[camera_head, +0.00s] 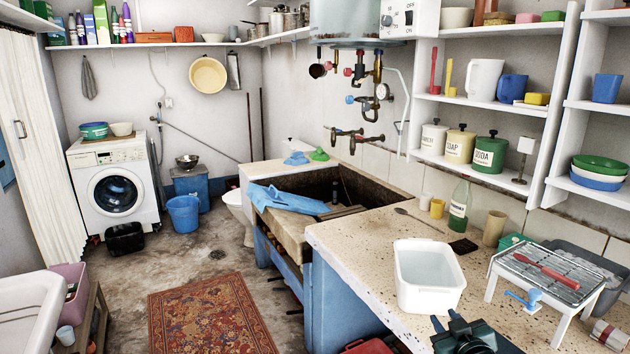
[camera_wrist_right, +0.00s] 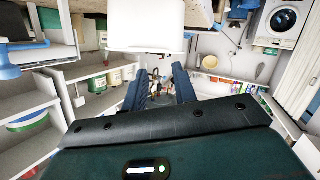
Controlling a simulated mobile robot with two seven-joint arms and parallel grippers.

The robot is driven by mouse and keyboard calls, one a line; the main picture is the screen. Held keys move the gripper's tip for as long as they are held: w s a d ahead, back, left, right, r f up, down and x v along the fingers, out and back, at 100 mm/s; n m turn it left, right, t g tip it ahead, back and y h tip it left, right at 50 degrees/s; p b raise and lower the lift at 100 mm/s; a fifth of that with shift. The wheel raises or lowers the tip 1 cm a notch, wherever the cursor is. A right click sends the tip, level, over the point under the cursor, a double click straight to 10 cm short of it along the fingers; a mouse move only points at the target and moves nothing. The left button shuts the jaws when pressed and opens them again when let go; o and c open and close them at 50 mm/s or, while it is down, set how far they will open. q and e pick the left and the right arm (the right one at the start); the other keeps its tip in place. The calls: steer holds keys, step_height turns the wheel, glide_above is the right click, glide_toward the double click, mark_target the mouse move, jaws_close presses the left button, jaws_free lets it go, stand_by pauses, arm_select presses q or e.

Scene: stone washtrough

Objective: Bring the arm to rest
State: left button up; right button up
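My right gripper (camera_head: 447,322) shows at the bottom of the head view, dark, just in front of the white basin (camera_head: 428,268) on the speckled counter (camera_head: 372,262). In the right wrist view its two blue fingers stand apart, with nothing between them (camera_wrist_right: 160,90). The white basin also shows at the top of that view (camera_wrist_right: 147,25), beyond the fingers. Touch between gripper and basin cannot be seen. My left gripper is in neither view.
A wire rack (camera_head: 548,272) with a red-handled tool and a blue item stands right of the basin. A green bottle (camera_head: 459,207), a yellow cup (camera_head: 437,208) and a beige cup (camera_head: 494,228) stand behind. The stone trough (camera_head: 280,225) with a blue cloth (camera_head: 287,199) lies left.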

steer(key=s+a+f+g+y, duration=0.1)
steer(key=s+a+f, duration=0.3)
steer(key=s, duration=0.6)
steer(key=s+a+f+g+y, duration=0.1)
steer(key=s+a+f, duration=0.3)
steer(key=s, duration=0.6)
steer(key=s+a+f+g+y, duration=0.1)
steer(key=s+a+f, duration=0.3)
steer(key=s, duration=0.6)
steer(key=shift+s+a+f+m+g, duration=0.3)
steer(key=shift+a+f+g, duration=0.1)
steer(key=shift+a+g, duration=0.45)
